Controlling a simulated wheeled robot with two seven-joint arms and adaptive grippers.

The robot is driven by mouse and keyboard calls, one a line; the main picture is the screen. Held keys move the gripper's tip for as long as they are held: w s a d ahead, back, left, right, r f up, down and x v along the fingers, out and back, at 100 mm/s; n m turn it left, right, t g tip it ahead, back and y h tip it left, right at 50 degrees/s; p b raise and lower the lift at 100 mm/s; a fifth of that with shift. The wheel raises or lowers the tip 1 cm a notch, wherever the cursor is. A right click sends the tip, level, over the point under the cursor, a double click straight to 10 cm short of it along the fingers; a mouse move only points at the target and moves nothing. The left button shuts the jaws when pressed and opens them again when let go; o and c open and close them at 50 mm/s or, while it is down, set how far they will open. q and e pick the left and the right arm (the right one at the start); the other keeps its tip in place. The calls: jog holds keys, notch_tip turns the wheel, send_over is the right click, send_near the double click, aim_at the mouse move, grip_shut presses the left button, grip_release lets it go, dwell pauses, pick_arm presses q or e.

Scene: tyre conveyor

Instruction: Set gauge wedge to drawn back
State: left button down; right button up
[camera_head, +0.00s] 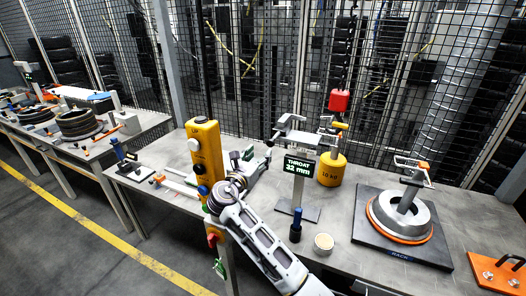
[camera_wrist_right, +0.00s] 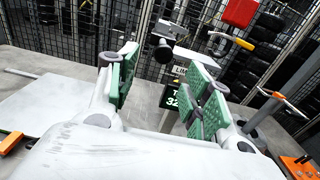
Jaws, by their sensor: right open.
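A grey metal gauge stand (camera_head: 300,190) rises from a flat plate on the bench, with a dark display (camera_head: 298,166) reading THROAT 32 mm. Grey metal parts (camera_head: 300,134) sit at its top; I cannot tell which of them is the wedge or how it is set. In the right wrist view the display (camera_wrist_right: 173,101) is partly hidden behind my fingers. My right gripper (camera_head: 250,160) is left of the gauge, apart from it. In the wrist view its green-padded fingers (camera_wrist_right: 162,85) are spread with nothing between them. My left gripper is not in view.
A yellow control post (camera_head: 206,150) stands close left of my right gripper. A yellow 10 kg weight (camera_head: 331,170) is behind the gauge, under a red block (camera_head: 339,100). A ringed hub on a black rack plate (camera_head: 375,232) is at right. A small cup (camera_head: 323,244) stands in front.

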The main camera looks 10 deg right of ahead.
jog(key=shift+v, duration=1.15)
